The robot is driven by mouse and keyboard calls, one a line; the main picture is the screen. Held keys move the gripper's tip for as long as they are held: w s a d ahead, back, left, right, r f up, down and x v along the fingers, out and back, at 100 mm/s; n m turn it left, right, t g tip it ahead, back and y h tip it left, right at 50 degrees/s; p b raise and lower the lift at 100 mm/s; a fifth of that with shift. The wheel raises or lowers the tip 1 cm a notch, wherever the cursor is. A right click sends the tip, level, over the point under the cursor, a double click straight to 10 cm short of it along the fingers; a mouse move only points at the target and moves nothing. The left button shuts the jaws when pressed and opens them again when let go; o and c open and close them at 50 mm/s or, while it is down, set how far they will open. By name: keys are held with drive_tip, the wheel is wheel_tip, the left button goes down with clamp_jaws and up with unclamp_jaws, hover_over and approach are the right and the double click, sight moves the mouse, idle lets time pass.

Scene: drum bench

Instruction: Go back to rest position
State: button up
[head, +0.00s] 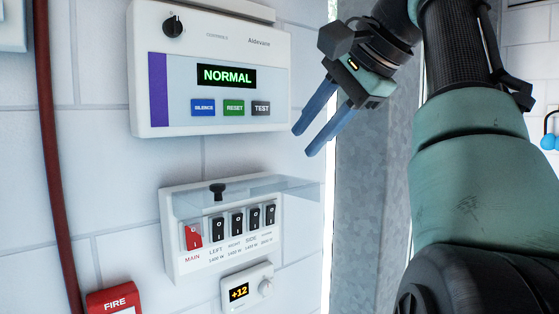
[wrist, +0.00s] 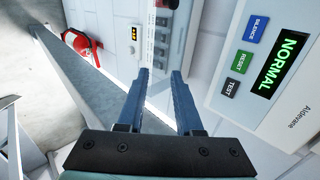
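My gripper (head: 306,142) is in the upper middle of the head view, right of the alarm panel. Its two blue fingers point down and left, apart from each other with nothing between them. In the wrist view the gripper (wrist: 160,78) also shows an empty gap between its fingers. It appears apart from the wall and the panels. My arm fills the right side of the head view.
The white alarm panel (head: 215,122) reads NORMAL. Below it is a switch box (head: 222,264) with a red MAIN switch, several black switches and a clear cover. A +12 dial unit (head: 247,288), a red FIRE box (head: 113,300) and a grey metal post (head: 362,190) are nearby.

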drive_tip(key=shift+s+d+r, duration=0.15)
drive_tip(key=shift+s+r, duration=0.15)
drive_tip(key=shift+r, duration=0.15)
drive_tip(key=shift+s+d, duration=0.1)
drive_tip(key=shift+d, duration=0.05)
drive_tip(key=w+a+f+n+t+h+b, duration=0.2)
drive_tip(key=w+f+n+t+h+b, duration=0.2)
drive_tip(key=w+f+t+b, duration=0.5)
drive_tip(key=s+a+f+n+t+b, duration=0.1)
drive_tip(key=s+a+n+t, duration=0.1)
drive_tip(key=s, duration=0.7)
drive_tip(key=s+a+f+n+t+h+b, duration=0.1)
drive_tip(key=s+a+n+t+b, duration=0.1)
drive_tip(key=s+t, duration=0.3)
drive_tip(key=s+a+f+n+t+b, duration=0.1)
drive_tip(key=s+t, duration=0.3)
drive_tip(key=s, duration=1)
drive_tip(key=shift+a+n+b, duration=0.4)
drive_tip(key=shift+a+n, duration=0.5)
drive_tip(key=shift+a, duration=0.1)
